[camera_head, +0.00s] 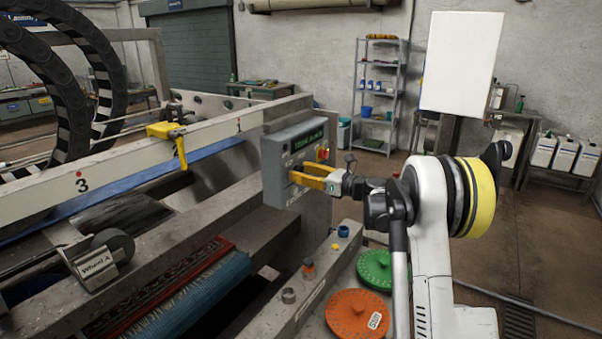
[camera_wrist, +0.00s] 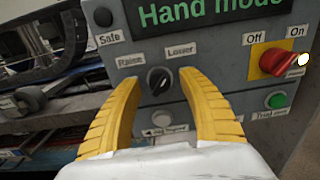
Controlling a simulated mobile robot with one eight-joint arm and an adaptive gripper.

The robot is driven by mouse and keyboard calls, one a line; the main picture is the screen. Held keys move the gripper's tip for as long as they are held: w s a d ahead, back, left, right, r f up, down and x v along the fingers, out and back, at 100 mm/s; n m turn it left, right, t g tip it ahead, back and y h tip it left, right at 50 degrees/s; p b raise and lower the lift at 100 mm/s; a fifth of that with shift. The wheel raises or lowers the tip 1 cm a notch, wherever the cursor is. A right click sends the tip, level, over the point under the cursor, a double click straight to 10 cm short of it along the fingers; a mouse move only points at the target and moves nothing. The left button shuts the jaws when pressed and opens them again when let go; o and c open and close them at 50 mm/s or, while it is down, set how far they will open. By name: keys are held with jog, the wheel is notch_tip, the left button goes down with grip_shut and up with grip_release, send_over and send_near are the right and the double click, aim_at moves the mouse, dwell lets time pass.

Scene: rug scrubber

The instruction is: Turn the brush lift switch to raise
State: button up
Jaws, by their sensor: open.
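The brush lift switch (camera_wrist: 158,80) is a small black knob with a pale pointer mark on the grey control panel (camera_head: 272,165). The Raise label (camera_wrist: 130,60) is at its upper left and the Lower label (camera_wrist: 181,50) at its upper right. The pointer seems to lean toward Lower, but it is small. My gripper (camera_wrist: 160,82) is open, its yellow fingers on either side of the knob with visible gaps. In the head view my gripper (camera_head: 313,176) is at the panel's front and hides the switch.
The panel's screen (camera_wrist: 210,10) reads "Hand mode". A red Off/On switch (camera_wrist: 279,62) and a green button (camera_wrist: 277,100) are to the right; a black Safe button (camera_wrist: 103,17) is at upper left. Orange (camera_head: 355,316) and green (camera_head: 376,269) discs lie below my arm.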

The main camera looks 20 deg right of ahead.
jog(key=shift+c, duration=0.4)
grip_shut()
